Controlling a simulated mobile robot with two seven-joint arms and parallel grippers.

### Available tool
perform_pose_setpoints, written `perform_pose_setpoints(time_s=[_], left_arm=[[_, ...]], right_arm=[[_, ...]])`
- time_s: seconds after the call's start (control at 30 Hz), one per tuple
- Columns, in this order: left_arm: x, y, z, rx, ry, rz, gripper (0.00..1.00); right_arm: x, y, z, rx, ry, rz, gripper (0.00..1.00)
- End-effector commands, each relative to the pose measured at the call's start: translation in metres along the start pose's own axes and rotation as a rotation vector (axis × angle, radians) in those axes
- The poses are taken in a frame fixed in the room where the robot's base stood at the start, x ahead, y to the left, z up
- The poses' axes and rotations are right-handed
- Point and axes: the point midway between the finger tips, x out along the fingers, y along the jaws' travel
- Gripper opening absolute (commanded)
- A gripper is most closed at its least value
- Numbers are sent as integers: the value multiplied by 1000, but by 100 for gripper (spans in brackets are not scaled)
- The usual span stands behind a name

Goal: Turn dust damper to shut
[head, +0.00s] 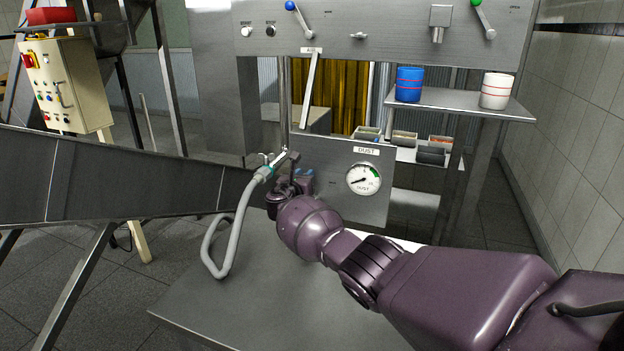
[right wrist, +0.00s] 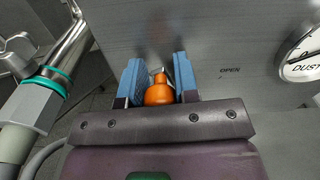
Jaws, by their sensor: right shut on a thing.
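My right gripper (head: 302,178) reaches the grey panel below the DUST label (head: 366,151), left of the round dust gauge (head: 363,179). In the right wrist view its two blue fingers (right wrist: 158,82) are shut on the orange knob of the dust damper handle (right wrist: 159,93). A bit of bare metal shows beyond the knob; the rest of the handle is hidden. The word OPEN is on the panel to the right of the fingers in that view. In the head view the gripper and wrist hide the knob. My left gripper is not in view.
A grey hose (head: 241,215) with a teal-ringed coupling (right wrist: 47,86) runs close to the left of my right gripper. A steel table (head: 240,310) lies below the arm. Blue (head: 409,84) and white (head: 496,90) canisters stand on a shelf at the right.

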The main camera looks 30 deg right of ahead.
Motion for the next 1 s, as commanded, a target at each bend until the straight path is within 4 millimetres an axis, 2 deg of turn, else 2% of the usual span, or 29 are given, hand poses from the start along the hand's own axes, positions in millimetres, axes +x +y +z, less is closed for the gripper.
perform_pose_setpoints(time_s=[0.4,1.0], left_arm=[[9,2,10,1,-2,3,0],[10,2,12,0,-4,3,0]], right_arm=[[-1,21,-10,-225,2,2,0],[-1,24,-13,-270,4,2,0]])
